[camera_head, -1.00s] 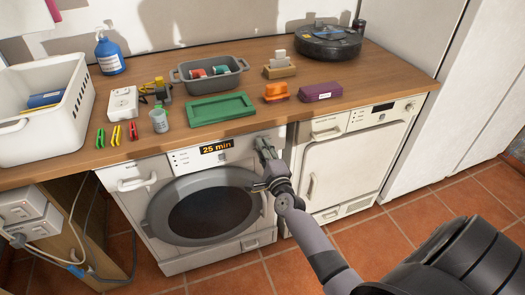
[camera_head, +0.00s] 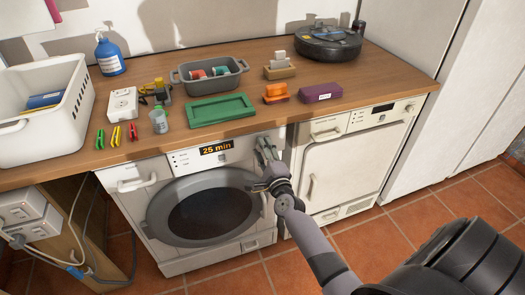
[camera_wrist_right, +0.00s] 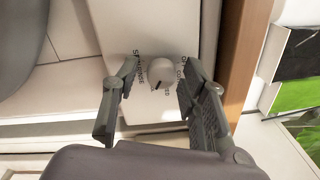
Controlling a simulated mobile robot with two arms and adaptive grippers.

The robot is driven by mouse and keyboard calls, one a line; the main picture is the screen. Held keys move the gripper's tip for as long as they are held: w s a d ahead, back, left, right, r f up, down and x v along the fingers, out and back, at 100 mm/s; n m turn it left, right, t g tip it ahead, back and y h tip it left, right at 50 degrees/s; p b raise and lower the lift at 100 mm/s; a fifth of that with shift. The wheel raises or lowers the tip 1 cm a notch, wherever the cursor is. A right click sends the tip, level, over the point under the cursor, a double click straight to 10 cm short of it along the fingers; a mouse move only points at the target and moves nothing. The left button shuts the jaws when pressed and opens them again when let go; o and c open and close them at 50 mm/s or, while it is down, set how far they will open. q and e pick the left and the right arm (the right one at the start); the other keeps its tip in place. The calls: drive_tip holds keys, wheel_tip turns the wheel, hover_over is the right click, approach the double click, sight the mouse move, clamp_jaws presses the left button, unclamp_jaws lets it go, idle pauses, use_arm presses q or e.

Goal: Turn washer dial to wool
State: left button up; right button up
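The washer (camera_head: 190,165) is a white front-loader under the counter. Its round grey door is closed and its display (camera_head: 216,147) reads "25 min". The dial (camera_wrist_right: 162,71) is a round white knob with a dark pointer mark toward its lower left in the wrist view. Printed labels circle it, partly hidden by the fingers, and I cannot read which one it points to. My right gripper (camera_head: 267,152) is at the panel's right end, hiding the dial in the head view. In the wrist view its fingers (camera_wrist_right: 160,68) are open, one either side of the dial. My left gripper is out of view.
The wooden counter (camera_head: 190,132) overhangs the panel close to my right gripper. A green tray (camera_head: 220,108), an orange stapler-like item (camera_head: 276,93) and a purple box (camera_head: 320,93) lie above. A second white appliance (camera_head: 345,165) stands to the right.

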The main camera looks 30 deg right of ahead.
drive_tip(key=shift+s, duration=0.1)
drive_tip(key=v, duration=1.1)
drive_tip(key=shift+s+a, duration=0.1)
drive_tip(key=shift+s, duration=0.3)
